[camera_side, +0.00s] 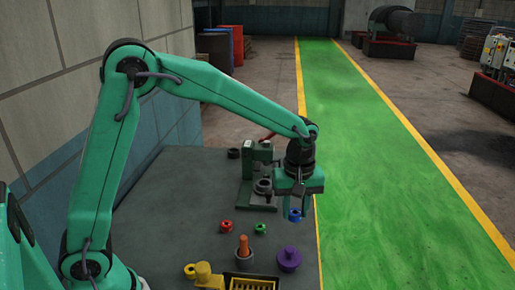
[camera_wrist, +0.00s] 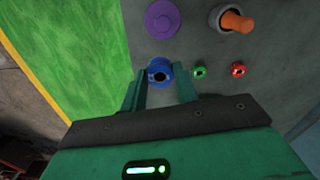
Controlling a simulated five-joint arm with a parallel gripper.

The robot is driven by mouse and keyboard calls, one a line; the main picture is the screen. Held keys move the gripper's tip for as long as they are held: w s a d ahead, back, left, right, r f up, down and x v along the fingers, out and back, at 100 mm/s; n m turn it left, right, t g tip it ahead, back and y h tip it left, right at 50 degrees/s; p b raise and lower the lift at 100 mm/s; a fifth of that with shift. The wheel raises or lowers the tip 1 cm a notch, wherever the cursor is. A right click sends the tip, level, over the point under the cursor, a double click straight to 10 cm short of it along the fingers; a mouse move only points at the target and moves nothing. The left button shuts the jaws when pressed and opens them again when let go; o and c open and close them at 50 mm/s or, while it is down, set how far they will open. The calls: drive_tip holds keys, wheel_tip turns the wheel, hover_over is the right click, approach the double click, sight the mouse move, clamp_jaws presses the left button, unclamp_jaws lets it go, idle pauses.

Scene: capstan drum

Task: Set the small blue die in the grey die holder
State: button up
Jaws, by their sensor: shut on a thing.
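My gripper (camera_side: 297,207) is shut on the small blue die (camera_side: 295,216) and holds it at the right edge of the table. In the wrist view the blue die (camera_wrist: 158,66) sits between the two fingertips, its round hole facing the camera. A grey ring-shaped part (camera_side: 263,187), which looks like the die holder, stands at the green press, left of my gripper in the side view. The holder cannot be made out in the wrist view.
A green die (camera_side: 260,228), a red die (camera_side: 226,225), an orange peg (camera_side: 243,246) and a purple knobbed part (camera_side: 289,260) stand on the table (camera_side: 170,215). A yellow tray (camera_side: 252,284) is at the front. The green press (camera_side: 247,165) rises behind the holder. The table's left side is clear.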

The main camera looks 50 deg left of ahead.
drive_tip(key=w+a+r, duration=0.4)
drive_tip(key=w+a, duration=0.3)
drive_tip(key=a, duration=0.6)
hover_over(264, 185)
wheel_tip(264, 185, down, 7)
drive_tip(key=shift+w+r, duration=0.1)
drive_tip(key=shift+r, duration=0.05)
drive_tip(key=shift+f, duration=1.95)
drive_tip(key=shift+f, duration=0.6)
drive_tip(key=o, duration=1.1)
drive_tip(key=shift+c, duration=0.2)
drive_tip(key=shift+r, duration=0.1)
wheel_tip(264, 185, up, 13)
